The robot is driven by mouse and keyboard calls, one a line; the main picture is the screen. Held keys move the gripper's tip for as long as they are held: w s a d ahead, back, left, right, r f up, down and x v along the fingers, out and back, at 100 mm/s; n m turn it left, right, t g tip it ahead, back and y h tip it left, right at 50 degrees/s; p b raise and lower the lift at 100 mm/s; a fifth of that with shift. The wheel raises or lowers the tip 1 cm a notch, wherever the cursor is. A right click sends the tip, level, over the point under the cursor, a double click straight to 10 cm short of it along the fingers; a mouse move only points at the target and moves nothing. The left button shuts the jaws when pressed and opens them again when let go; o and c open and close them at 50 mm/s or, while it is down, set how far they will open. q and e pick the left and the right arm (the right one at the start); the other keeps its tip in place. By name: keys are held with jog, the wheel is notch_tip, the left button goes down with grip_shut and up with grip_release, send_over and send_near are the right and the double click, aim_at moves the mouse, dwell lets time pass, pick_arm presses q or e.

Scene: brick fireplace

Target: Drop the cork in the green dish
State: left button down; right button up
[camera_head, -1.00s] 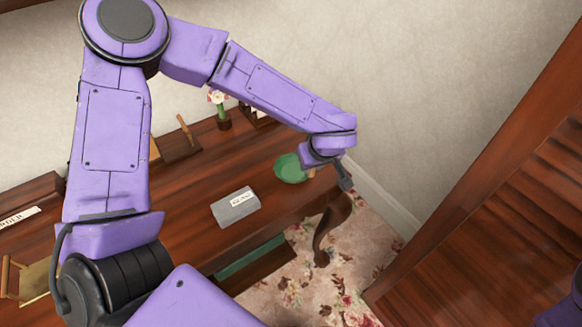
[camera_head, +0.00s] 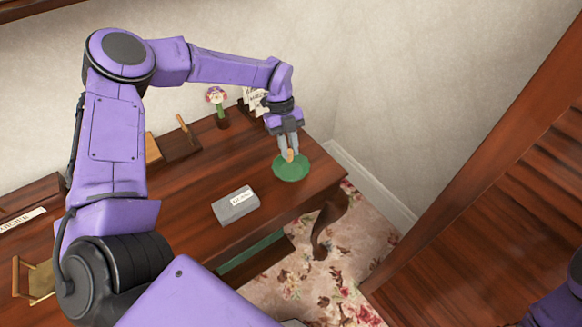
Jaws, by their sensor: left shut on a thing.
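The green dish (camera_head: 291,172) lies near the right end of the dark wooden table (camera_head: 262,195). My left gripper (camera_head: 289,154) comes down from the upper side and points at the dish. It is shut on the small tan cork (camera_head: 290,156), which shows between its fingertips. In this view the cork overlaps the far part of the dish. I cannot tell the exact height of the cork above the dish. My right gripper is not in view.
A grey labelled box (camera_head: 236,206) lies left of the dish. A flower vase (camera_head: 219,112) and small cards (camera_head: 254,101) stand at the back. A wooden holder (camera_head: 181,143) is further left. The table's right edge is close to the dish.

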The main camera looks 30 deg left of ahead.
pick_arm(q)
jog(key=a+n+t, duration=0.2)
jog(key=n, duration=0.4)
jog(key=n+t+b, duration=0.2)
jog(key=n+b, duration=0.1)
jog(key=b, duration=0.1)
send_over(284, 169)
jog(key=shift+h, duration=0.3)
notch_tip(284, 169, down, 6)
jog(key=shift+w+r, duration=0.1)
jog(key=c, duration=0.9)
grip_release()
jog(key=v, duration=1)
jog(key=shift+w+a+r+b, duration=0.1)
jog(key=shift+a+r+b, duration=0.05)
jog(key=shift+r+b, duration=0.2)
